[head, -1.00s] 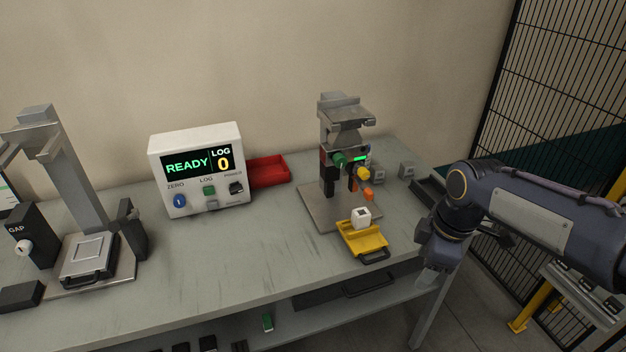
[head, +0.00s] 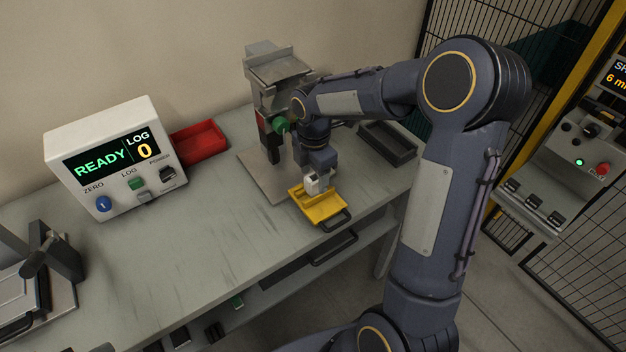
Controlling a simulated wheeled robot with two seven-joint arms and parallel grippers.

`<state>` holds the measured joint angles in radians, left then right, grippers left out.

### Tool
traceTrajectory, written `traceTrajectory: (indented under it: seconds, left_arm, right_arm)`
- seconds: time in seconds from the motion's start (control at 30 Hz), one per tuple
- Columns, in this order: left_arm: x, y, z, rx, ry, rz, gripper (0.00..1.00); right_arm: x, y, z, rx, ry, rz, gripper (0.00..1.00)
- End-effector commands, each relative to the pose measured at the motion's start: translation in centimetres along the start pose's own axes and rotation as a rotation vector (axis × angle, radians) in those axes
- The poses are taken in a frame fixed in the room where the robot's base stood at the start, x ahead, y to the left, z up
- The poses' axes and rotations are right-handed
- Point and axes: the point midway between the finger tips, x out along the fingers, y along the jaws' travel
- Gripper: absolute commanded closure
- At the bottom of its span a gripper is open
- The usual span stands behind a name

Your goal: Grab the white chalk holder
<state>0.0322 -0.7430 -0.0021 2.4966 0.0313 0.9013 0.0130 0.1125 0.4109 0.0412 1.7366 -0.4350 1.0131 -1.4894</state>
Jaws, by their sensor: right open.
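The white chalk holder (head: 311,186) is a small white block on the yellow tray (head: 322,209), near its back edge. Part of it is hidden by my right gripper (head: 316,181), which is right over it and points down. The right gripper is open; its fingers are small in the picture, and I cannot tell whether they touch the block. My left gripper is not in view.
A dark tray (head: 388,143) is to the right, a red bin (head: 199,141) and a white READY display box (head: 112,157) to the left. The bench's middle is clear.

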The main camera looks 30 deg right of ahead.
Motion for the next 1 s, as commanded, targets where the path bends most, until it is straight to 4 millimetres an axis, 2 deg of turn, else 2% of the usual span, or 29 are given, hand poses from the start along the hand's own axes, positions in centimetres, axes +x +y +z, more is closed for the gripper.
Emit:
traceTrajectory:
  seconds: [0.13, 0.4, 0.77, 1.0]
  left_arm:
    - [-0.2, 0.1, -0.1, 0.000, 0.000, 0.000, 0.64]
    - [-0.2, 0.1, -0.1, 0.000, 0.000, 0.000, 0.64]
    - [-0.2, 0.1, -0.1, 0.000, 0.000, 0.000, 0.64]
    - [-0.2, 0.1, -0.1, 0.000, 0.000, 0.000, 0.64]
  right_arm:
    - [1.6, 0.0, 0.0, 0.001, 0.000, -0.001, 0.42]
    - [1.9, 0.0, 0.1, 0.002, 0.000, 0.001, 0.42]
    - [1.9, 0.0, 0.0, 0.002, 0.000, 0.001, 0.89]
    - [1.8, 0.0, 0.0, 0.002, 0.000, 0.002, 0.91]
